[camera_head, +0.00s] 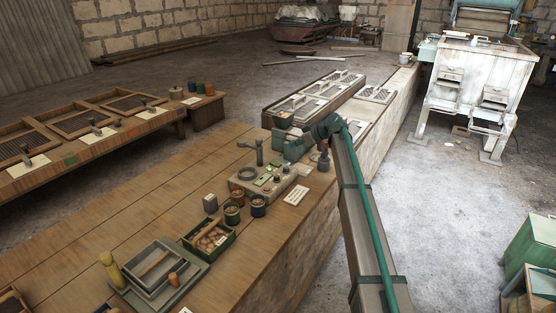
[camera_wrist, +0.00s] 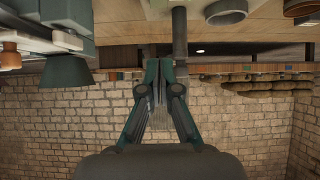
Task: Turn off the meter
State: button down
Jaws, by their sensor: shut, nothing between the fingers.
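A low grey box with small green patches on top (camera_head: 265,184), probably the meter, sits on the wooden bench. A dark ring lies on its left part. Its switch and setting are too small to make out. A dark upright post with a crossbar (camera_head: 259,152) stands at its back. My gripper (camera_wrist: 160,66) is shut and empty in the wrist view, which looks upside down. A dark post (camera_wrist: 180,35) shows close to the fingertips; I cannot tell if they touch. In the head view my arm reaches in from the lower right, ending behind the box's right side.
A white card (camera_head: 296,195) lies right of the box. Small round pots (camera_head: 258,205), a green tray of brown pieces (camera_head: 209,238) and grey trays (camera_head: 152,268) stand in front. Racks (camera_head: 318,97) lie behind. In the wrist view, a teal cone-shaped part (camera_wrist: 68,72) hangs at left.

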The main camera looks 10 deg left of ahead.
jog(key=p, duration=0.2)
send_over(272, 161)
jog(key=s+d, duration=0.2)
jog(key=d, duration=0.2)
jog(key=f, duration=0.5)
jog(key=shift+w+a+f, duration=0.15)
jog(key=shift+w+a, duration=0.05)
jog(key=shift+w, duration=0.05)
jog(key=f, duration=0.1)
jog(key=a+f+p, duration=0.1)
jog(key=f, duration=0.1)
jog(key=shift+w+f, duration=0.15)
jog(key=shift+w, duration=0.05)
jog(key=shift+f, duration=0.75)
